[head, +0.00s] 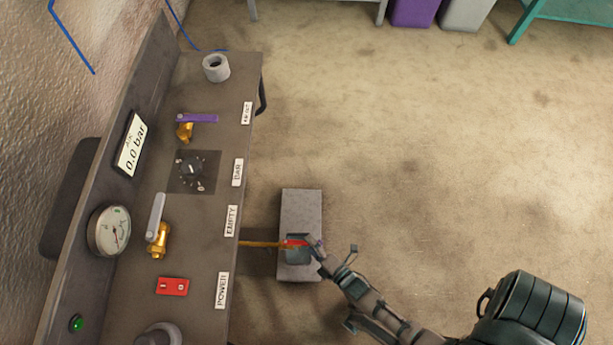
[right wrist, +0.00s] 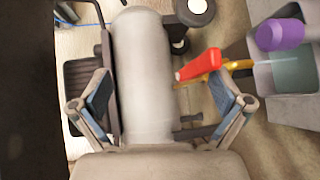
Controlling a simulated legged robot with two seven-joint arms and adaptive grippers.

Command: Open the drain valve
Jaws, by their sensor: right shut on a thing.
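A brass pipe (head: 262,243) comes out from the bench's right side and carries a red handle (head: 295,242) at its end, above a grey tray (head: 300,212). In the head view the handle lies roughly in line with the pipe. My right gripper (head: 314,246) is shut on the red handle and covers part of it. In the right wrist view the red handle (right wrist: 198,65) lies beside the right-hand finger of my gripper (right wrist: 163,95), on the brass valve; the exact contact is unclear. My left gripper is not in view.
The bench (head: 200,265) holds a grey-lever brass valve (head: 157,235), a purple-lever valve (head: 190,122), a dial (head: 191,170), a gauge (head: 109,231) and a red switch (head: 172,286). A large grey cylinder (right wrist: 144,75) fills the middle of the wrist view. Floor to the right is clear.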

